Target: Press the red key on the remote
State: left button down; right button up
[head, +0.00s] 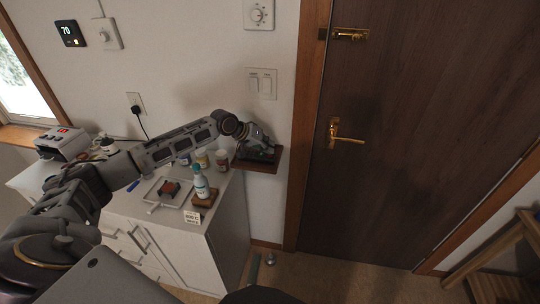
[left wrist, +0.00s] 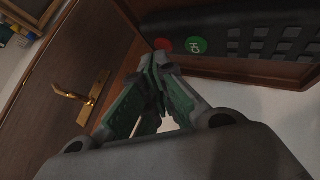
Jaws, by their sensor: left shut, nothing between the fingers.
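The dark remote (left wrist: 225,30) fills the top right of the left wrist view. Its red key (left wrist: 163,44) sits beside a green key marked CH (left wrist: 197,46). My left gripper (left wrist: 160,68) is shut and empty, its fingertips just below the red key in that view. Whether they touch the key I cannot tell. In the head view the left gripper (head: 258,140) is over a small brown wall shelf (head: 262,166) beside the door frame. The gripper largely hides the dark thing on the shelf there. My right gripper is not in view.
A brown door (head: 400,130) with a brass handle (head: 344,136) stands to the right. A light switch (head: 261,83) is above the shelf.

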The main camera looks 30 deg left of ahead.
pick_arm(q)
jog(key=shift+f, duration=0.2)
dwell(0.6)
jog(key=shift+r+p, duration=0.1)
jog(key=shift+p, duration=0.25)
jog(key=shift+r+p, duration=0.55)
jog(key=shift+p, duration=0.25)
dwell(0.3)
